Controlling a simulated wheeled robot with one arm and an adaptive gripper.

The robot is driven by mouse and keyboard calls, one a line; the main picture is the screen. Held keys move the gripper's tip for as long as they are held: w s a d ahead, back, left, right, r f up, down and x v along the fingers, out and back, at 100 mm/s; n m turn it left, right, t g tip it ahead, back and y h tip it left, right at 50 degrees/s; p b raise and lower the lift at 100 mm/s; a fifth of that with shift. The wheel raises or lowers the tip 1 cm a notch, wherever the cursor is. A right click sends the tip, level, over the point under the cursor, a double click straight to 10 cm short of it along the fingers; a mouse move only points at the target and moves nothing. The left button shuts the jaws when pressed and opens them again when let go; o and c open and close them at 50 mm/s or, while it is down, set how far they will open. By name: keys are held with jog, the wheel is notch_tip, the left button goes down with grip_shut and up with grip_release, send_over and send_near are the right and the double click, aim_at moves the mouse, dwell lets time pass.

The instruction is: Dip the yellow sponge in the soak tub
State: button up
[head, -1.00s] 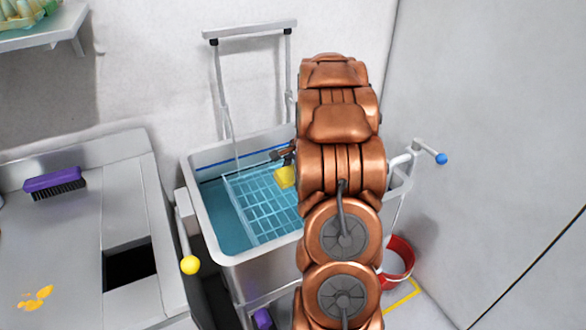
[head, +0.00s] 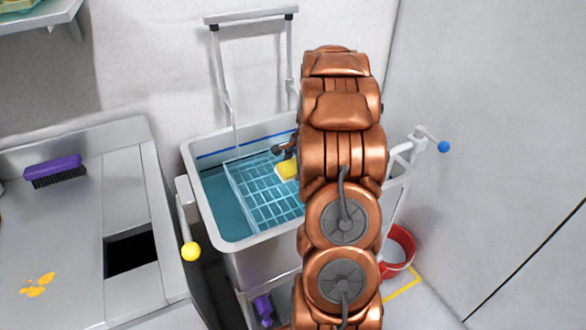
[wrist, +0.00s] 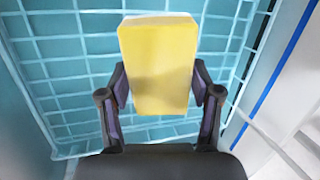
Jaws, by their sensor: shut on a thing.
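The yellow sponge (wrist: 158,62) is held between the two fingers of my gripper (wrist: 160,92), which is shut on it. In the head view the sponge (head: 287,169) shows at the left edge of my arm, over the right part of the soak tub (head: 214,237). The tub is a grey bin with blue-green water and a blue line inside its wall. A wire rack (head: 262,200) lies in the tub. My gripper is mostly hidden behind my arm in the head view. I cannot tell whether the sponge touches the water.
A steel counter (head: 75,235) with a purple brush (head: 54,170), yellow spill (head: 37,285) and dark square opening stands left. A red bucket (head: 400,250) stands on the floor at right. A wall closes the right side.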

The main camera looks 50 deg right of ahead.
aim_at(294, 165)
notch_tip(294, 165, up, 12)
jog(key=p, duration=0.5)
jog(key=shift+r, duration=0.2)
dwell(0.9)
jog(key=shift+r, duration=0.15)
dwell(1.9)
notch_tip(294, 165, up, 4)
jog(key=shift+f+p, duration=0.1)
jog(key=shift+p, duration=0.75)
